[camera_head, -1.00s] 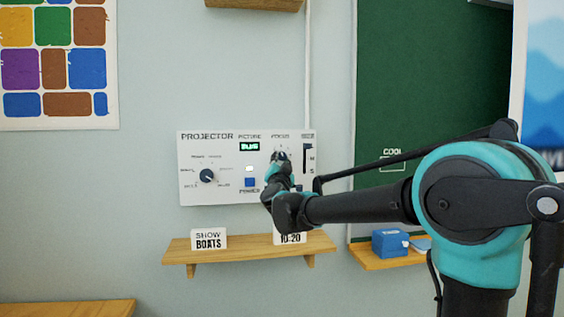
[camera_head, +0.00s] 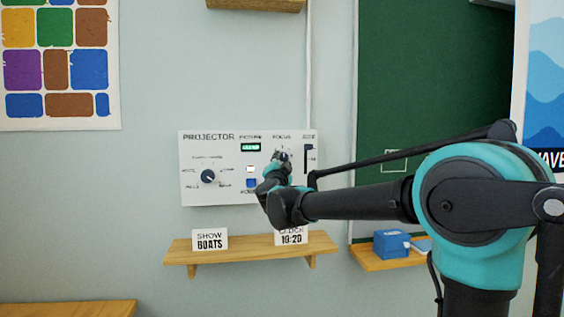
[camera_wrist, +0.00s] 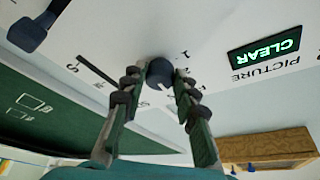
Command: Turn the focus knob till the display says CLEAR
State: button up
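The white projector panel (camera_head: 225,185) is on the wall, with its display (camera_head: 250,147) lit green. In the wrist view the display (camera_wrist: 264,52) reads CLEAR, upside down and tilted. The dark round focus knob (camera_wrist: 160,72) sits between my two fingertips, one on each side of it. My gripper (camera_wrist: 159,78) is closed in on the knob and appears to touch it on both sides. In the head view my gripper (camera_head: 281,160) hides most of the knob under the FOCUS label.
Another dial (camera_head: 208,176), a power switch (camera_head: 250,183) and a slider (camera_head: 307,158) are on the panel. A wooden shelf (camera_head: 245,255) below carries SHOW BOATS (camera_head: 210,240) and CLOCK 10:20 (camera_head: 291,237) cards. A blue box (camera_head: 391,243) stands at the right.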

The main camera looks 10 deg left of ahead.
jog(key=o, duration=0.4)
jog(key=v, duration=1.2)
jog(key=s+d+f+n+g+y, duration=0.2)
jog(key=d+f+n+g, duration=0.15)
jog(key=f, duration=0.55)
jog(key=s+d+f+n+g+y, duration=0.2)
jog(key=s+d+f+n+g, duration=0.15)
jog(key=f, duration=0.65)
jog(key=s+d+f+n+g+y, duration=0.1)
jog(key=d+f+n+g+y, duration=0.1)
jog(key=d+f+n, duration=0.5)
jog(key=s+d+f+m+g+h, duration=0.1)
jog(key=s+d+f+g+h, duration=0.1)
jog(key=s+d+f, duration=0.3)
jog(key=s+d+f+m+g+h, duration=0.2)
jog(key=s+d+f+g, duration=0.1)
jog(key=s+d+f, duration=0.2)
jog(key=s+d+f+m+g+h, duration=0.1)
jog(key=s+d+f+g+h, duration=0.1)
jog(key=s+d+f, duration=0.3)
jog(key=shift+s+d+f+g, duration=0.1)
jog(key=shift+s+f+g, duration=0.05)
jog(key=shift+s+f, duration=0.7)
jog(key=shift+s+d+f+g, duration=0.15)
jog(key=shift+s+f, duration=0.4)
jog(key=shift+f, duration=0.6)
jog(key=shift+s+d+f+g, duration=0.1)
jog(key=shift+s+f+g, duration=0.1)
jog(key=shift+s+f, duration=0.65)
